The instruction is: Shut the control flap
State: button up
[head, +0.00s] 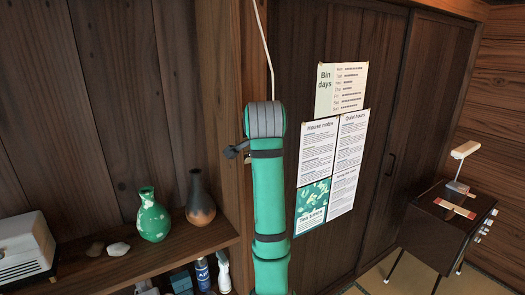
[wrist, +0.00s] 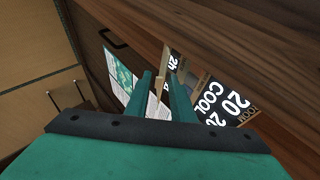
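In the wrist view, a control panel (wrist: 222,97) with a dark display reading "COOL" and "20" is on the dark wood, tilted in the picture. A narrow beige piece (wrist: 158,88) shows between my fingers; it may be the flap seen nearly edge-on, but I cannot tell for sure. My gripper (wrist: 159,74) has its two teal fingers apart, one on each side of this piece, with gaps visible. I cannot tell whether either finger touches it. In the head view my arm hides the panel and most of the gripper.
Posters (head: 318,152) hang on the dark sliding door right of my arm. A shelf (head: 150,258) at left holds a green vase (head: 153,218), a dark vase (head: 200,200) and a radio (head: 24,248). A small dark cabinet (head: 428,228) stands at far right.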

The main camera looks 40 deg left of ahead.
jog(key=v, duration=0.9)
jog(key=shift+s+d+r, duration=0.15)
jog(key=shift+s+r, duration=0.05)
jog(key=shift+s, duration=0.1)
